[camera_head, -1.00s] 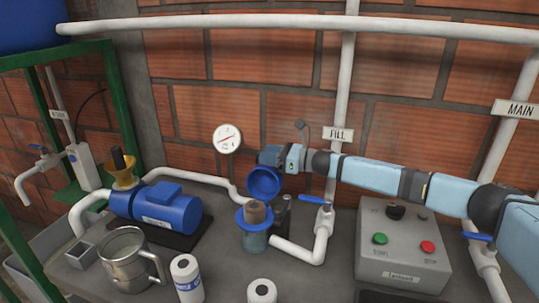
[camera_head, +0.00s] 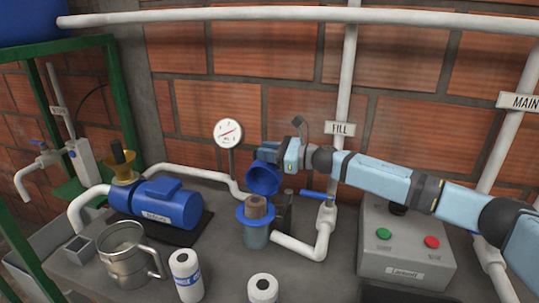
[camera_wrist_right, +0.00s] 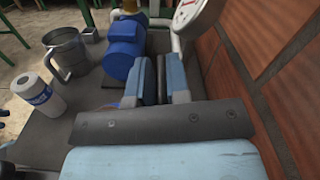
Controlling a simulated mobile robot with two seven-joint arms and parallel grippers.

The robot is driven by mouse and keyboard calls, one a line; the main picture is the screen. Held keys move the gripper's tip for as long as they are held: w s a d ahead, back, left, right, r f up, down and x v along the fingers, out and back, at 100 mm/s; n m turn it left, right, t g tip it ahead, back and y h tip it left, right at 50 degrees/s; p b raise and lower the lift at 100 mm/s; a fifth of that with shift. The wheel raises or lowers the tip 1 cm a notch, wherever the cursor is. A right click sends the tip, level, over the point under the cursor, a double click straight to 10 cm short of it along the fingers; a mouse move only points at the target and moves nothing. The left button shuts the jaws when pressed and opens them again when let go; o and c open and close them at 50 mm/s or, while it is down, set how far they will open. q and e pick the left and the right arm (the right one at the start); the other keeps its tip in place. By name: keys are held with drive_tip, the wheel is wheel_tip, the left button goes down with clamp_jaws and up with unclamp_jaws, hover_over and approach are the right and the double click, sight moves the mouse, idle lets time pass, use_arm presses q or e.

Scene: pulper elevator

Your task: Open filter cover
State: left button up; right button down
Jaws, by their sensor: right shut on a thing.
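The blue filter cover (camera_head: 263,179) stands tilted up on edge behind the filter, its hollow underside facing the front. The filter housing (camera_head: 256,236) below has a blue rim and a clear bowl, and its brown filter element (camera_head: 256,207) is exposed at the top. My right gripper (camera_head: 276,158) is shut on the filter cover at its upper back side. In the right wrist view its two fingers (camera_wrist_right: 162,78) show close together, and the cover between them is hidden.
A blue-handled FILL valve (camera_head: 318,194) and a grey control box (camera_head: 405,245) lie right. A gauge (camera_head: 229,134) and brick wall are behind.

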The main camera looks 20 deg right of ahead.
drive_tip(key=shift+s+a+r+n, duration=0.2)
drive_tip(key=shift+s+n, duration=0.2)
drive_tip(key=c, duration=1.2)
unclamp_jaws()
drive_tip(key=shift+o, duration=0.2)
drive_tip(key=shift+d+f, duration=0.1)
drive_tip(key=b+v, duration=0.1)
drive_tip(key=v, duration=1.2)
drive_tip(key=shift+s+d, duration=0.2)
drive_tip(key=shift+s, duration=0.05)
